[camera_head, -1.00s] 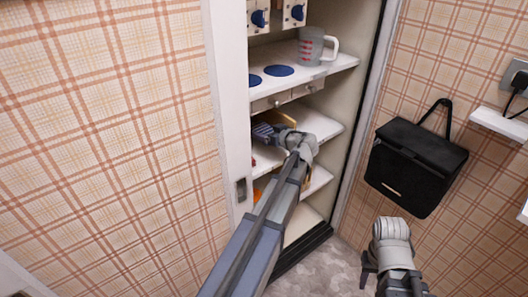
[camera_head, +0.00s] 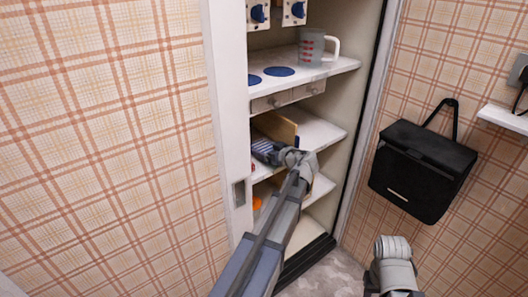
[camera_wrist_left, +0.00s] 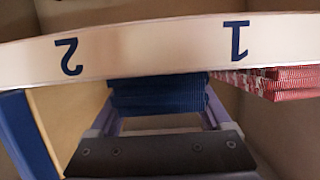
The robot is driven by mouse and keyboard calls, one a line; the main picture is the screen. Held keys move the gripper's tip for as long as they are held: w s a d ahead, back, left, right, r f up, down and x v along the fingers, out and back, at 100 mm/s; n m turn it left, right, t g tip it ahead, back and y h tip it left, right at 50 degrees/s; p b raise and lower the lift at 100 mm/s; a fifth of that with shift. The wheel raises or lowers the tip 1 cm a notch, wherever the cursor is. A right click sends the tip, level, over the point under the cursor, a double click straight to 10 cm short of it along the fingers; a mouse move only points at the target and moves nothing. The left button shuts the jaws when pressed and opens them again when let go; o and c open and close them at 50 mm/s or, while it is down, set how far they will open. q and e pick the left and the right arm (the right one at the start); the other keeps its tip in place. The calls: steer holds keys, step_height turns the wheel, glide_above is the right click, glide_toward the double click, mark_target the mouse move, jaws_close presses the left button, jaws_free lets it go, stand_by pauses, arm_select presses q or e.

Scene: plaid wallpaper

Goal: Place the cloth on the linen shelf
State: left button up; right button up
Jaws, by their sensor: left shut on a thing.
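A folded blue cloth (camera_wrist_left: 158,96) is between the fingers of my left gripper (camera_wrist_left: 160,122) in the left wrist view. In the head view, my left gripper (camera_head: 280,153) is inside the open cabinet, shut on the cloth (camera_head: 264,149). It is at the middle shelf (camera_head: 264,171), below the shelf with the wooden board. My arm hides part of the shelves. I cannot tell whether the cloth touches the shelf. No fingers of my right gripper show; only part of that arm appears at the lower right.
A strip marked 2 and 1 (camera_wrist_left: 150,42) crosses the wrist view, upside down. Red folded cloths (camera_wrist_left: 275,84) lie at its right. A wooden board (camera_head: 278,127) stands behind the gripper. A measuring cup (camera_head: 315,47) is above. A black bag (camera_head: 422,168) hangs at right.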

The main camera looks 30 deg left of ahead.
arm_select(q)
steer(key=shift+f, duration=0.15)
steer(key=o, duration=1.2)
steer(key=shift+c, duration=0.2)
steer(key=shift+s+d+r, duration=0.1)
steer(key=shift+d+r, duration=0.05)
steer(key=shift+r, duration=0.15)
steer(key=p+v, duration=0.3)
steer(key=v, duration=0.8)
steer(key=shift+s+d+p, duration=0.15)
steer(key=shift+d+p, duration=0.1)
steer(key=shift+p, duration=0.05)
